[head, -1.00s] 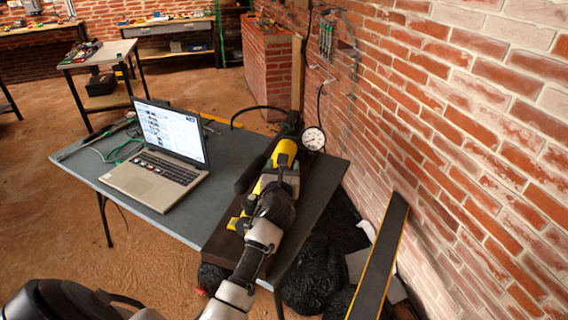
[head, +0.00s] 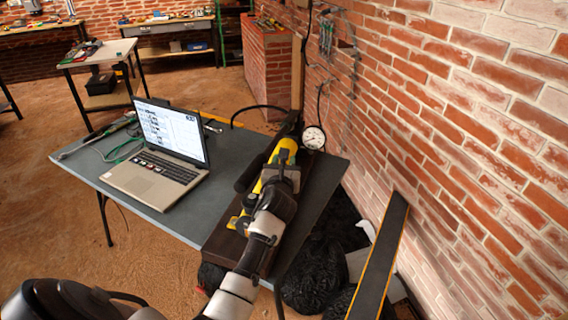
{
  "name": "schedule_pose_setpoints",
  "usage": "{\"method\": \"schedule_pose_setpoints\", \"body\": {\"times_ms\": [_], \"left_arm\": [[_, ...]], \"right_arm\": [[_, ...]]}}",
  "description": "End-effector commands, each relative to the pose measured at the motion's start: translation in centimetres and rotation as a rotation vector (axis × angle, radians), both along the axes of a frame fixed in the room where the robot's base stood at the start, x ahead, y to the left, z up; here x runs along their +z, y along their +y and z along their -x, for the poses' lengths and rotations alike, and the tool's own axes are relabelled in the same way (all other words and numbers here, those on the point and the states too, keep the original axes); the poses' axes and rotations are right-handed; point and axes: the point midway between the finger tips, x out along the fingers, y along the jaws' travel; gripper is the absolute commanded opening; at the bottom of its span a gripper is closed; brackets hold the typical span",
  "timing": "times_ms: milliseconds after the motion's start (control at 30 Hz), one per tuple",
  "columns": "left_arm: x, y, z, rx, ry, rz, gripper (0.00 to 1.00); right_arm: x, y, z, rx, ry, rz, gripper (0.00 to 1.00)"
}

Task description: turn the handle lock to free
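A yellow and black hand pump (head: 286,149) lies on a dark board (head: 314,190) at the right end of the table, with a round white dial gauge (head: 313,138) at its far end. My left arm comes in from the bottom left and reaches over the pump. My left gripper (head: 283,172) is at the pump's middle, over its yellow body. Its fingers are too small and covered to show whether they are open or shut, or whether they touch. The wrist hides part of the pump, and I cannot make out the handle lock. My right gripper is not in view.
An open laptop (head: 160,156) stands on the grey table (head: 226,158) left of the pump, with green cable and tools behind it. A brick wall (head: 450,130) rises close on the right. A dark plank (head: 380,260) leans there, beside black bags (head: 312,275).

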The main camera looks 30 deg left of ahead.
Motion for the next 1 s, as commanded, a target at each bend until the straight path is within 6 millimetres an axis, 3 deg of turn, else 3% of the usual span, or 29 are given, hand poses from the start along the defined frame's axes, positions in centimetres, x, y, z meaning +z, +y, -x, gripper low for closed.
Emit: {"method": "schedule_pose_setpoints", "body": {"times_ms": [367,600,1000], "left_arm": [[-0.5,0.2,0.1,0.164,-0.001,0.0,0.12],[-0.4,0.5,0.4,0.379,0.0,0.001,0.12],[-0.1,0.8,0.9,0.758,0.001,-0.001,0.12]], "right_arm": [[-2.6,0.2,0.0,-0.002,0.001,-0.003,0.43],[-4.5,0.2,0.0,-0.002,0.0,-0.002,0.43],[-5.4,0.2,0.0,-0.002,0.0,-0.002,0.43]]}}
